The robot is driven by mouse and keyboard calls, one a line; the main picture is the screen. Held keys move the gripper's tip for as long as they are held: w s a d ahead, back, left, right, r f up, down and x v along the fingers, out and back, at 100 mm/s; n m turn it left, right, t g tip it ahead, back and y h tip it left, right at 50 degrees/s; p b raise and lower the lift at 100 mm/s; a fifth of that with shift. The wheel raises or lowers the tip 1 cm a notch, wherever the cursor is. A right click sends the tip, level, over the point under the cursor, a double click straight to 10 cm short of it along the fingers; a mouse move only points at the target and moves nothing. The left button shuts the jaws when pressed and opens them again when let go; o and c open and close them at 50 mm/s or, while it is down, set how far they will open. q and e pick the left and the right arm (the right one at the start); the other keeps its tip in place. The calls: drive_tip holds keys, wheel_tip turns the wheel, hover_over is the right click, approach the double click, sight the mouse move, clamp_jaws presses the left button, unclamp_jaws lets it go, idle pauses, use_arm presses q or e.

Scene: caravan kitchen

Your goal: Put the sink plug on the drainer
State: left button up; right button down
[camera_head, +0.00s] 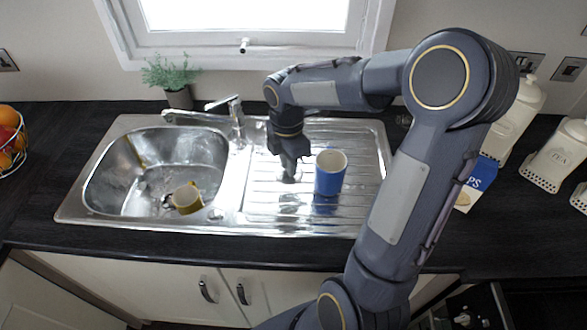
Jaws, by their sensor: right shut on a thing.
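My right gripper (290,170) points down low over the ridged metal drainer (262,205), left of a blue cup. It is shut on a small dark thing at its fingertips, which I take to be the sink plug (288,179). The fingers hide most of it, and I cannot tell whether it touches the drainer. The steel sink bowl (112,178) is to the left, with a yellow mug (186,198) lying on its side in it. My left gripper is not in view.
The blue cup (329,180) stands upright on the drainer, close to the right of my gripper. A tap (236,122) rises behind, between bowl and drainer. A blue and white box (477,183) and white canisters (517,115) stand at right. The front left of the drainer is clear.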

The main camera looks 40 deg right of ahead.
drive_tip(key=shift+w+d+f, duration=0.1)
drive_tip(key=shift+d+f, duration=0.4)
drive_tip(key=shift+f, duration=0.15)
drive_tip(key=f, duration=0.3)
drive_tip(key=shift+d+f, duration=0.1)
drive_tip(key=shift+d, duration=0.3)
drive_tip(key=shift+f, duration=0.35)
drive_tip(key=shift+f, duration=0.15)
drive_tip(key=c, duration=1.3)
unclamp_jaws()
